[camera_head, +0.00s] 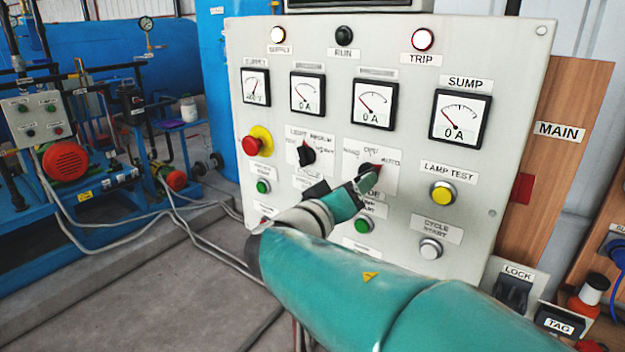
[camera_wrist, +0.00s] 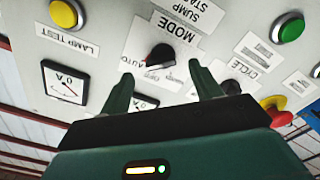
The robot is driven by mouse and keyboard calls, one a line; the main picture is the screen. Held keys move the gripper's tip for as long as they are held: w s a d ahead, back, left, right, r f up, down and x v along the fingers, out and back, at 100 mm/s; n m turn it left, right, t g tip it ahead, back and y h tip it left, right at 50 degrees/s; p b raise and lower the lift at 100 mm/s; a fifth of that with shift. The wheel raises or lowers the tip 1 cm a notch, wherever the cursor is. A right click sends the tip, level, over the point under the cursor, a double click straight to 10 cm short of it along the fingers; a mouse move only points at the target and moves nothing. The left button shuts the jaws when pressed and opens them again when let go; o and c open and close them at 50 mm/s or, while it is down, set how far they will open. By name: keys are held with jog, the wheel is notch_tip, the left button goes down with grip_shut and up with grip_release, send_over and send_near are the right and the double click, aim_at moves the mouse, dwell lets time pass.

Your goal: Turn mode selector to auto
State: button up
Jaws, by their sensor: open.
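The mode selector (camera_head: 372,168) is a black knob on the grey panel, with OFF above it and AUTO to its upper right. A small red mark on it appears to point up and right, towards AUTO. My gripper (camera_head: 362,188) is at the selector and covers part of it. In the upside-down wrist view, the selector (camera_wrist: 160,56) shows below the MODE label, with AUTO to its lower left. My gripper (camera_wrist: 162,74) is open there, one finger on each side of the knob with visible gaps. Contact cannot be told.
A second black selector (camera_head: 306,153) and a red emergency stop (camera_head: 252,146) are left of it. A yellow lamp-test button (camera_head: 443,194), a green button (camera_head: 364,225) and a white cycle-start button (camera_head: 431,249) are close by. Meters (camera_head: 375,104) sit above.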

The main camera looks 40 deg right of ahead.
jog(key=v, duration=0.9)
jog(key=shift+a, duration=0.15)
jog(key=s+a+f+n+g+y, duration=0.25)
jog(key=s+f+y, duration=0.25)
jog(key=f+y, duration=0.5)
jog(key=a+f+n+t+y, duration=0.1)
jog(key=a+f+n+y, duration=0.1)
jog(key=a, duration=0.3)
jog(key=a+f+n+t+y, duration=0.1)
jog(key=a+f+y, duration=0.2)
jog(key=a+y, duration=0.2)
jog(key=shift+s+a+n, duration=0.25)
jog(key=shift+a+n, duration=0.1)
jog(key=shift+a, duration=0.45)
